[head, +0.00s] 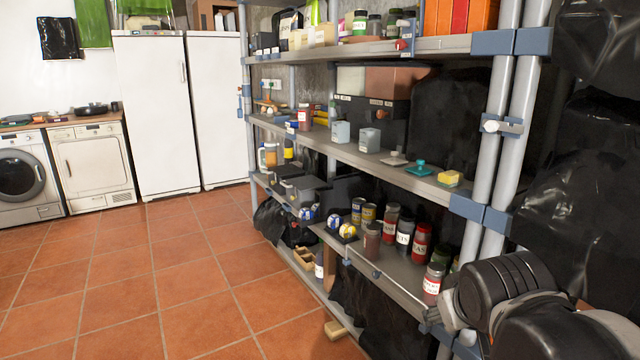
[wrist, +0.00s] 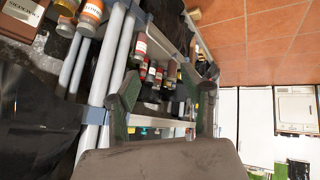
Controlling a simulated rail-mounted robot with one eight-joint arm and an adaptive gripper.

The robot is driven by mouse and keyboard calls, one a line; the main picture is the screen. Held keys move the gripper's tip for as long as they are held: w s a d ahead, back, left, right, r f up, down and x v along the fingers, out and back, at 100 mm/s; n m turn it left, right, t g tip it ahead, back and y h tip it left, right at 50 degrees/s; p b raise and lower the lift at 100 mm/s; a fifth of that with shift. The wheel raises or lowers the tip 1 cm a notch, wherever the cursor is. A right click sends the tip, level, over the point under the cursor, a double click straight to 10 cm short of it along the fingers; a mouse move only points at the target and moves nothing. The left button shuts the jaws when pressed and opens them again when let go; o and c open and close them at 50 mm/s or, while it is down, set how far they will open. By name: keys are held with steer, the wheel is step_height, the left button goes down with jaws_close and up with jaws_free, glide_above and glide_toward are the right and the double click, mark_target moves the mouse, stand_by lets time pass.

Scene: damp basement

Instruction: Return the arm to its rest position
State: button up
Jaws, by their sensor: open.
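My gripper (wrist: 168,84) shows in the wrist view with its two dark fingers spread apart. Nothing is held between them; jars and shelf posts show in the gap behind. In the head view my arm (head: 525,305) is at the lower right corner, close to the shelf's near posts. I cannot make out the fingers clearly there. The wrist view is turned, with the floor at the top and the shelf sloping across the left and middle.
The shelf rack (head: 445,43) runs along the right with jars, boxes and a yellow sponge (head: 449,178). Black plastic sheeting (head: 575,180) hangs beside my arm. The tiled floor (head: 150,270) is open at left. White fridges (head: 155,110) and a washing machine (head: 20,175) stand at the back.

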steer(key=s+a+f+m+g+y, duration=0.1)
steer(key=s+a+f+m+y, duration=0.15)
steer(key=s, duration=0.75)
step_height(320, 180, up, 17)
steer(key=p, duration=1.6)
steer(key=shift+f+n+h, duration=0.2)
steer(key=shift+n+h, duration=0.15)
steer(key=shift+h, duration=0.1)
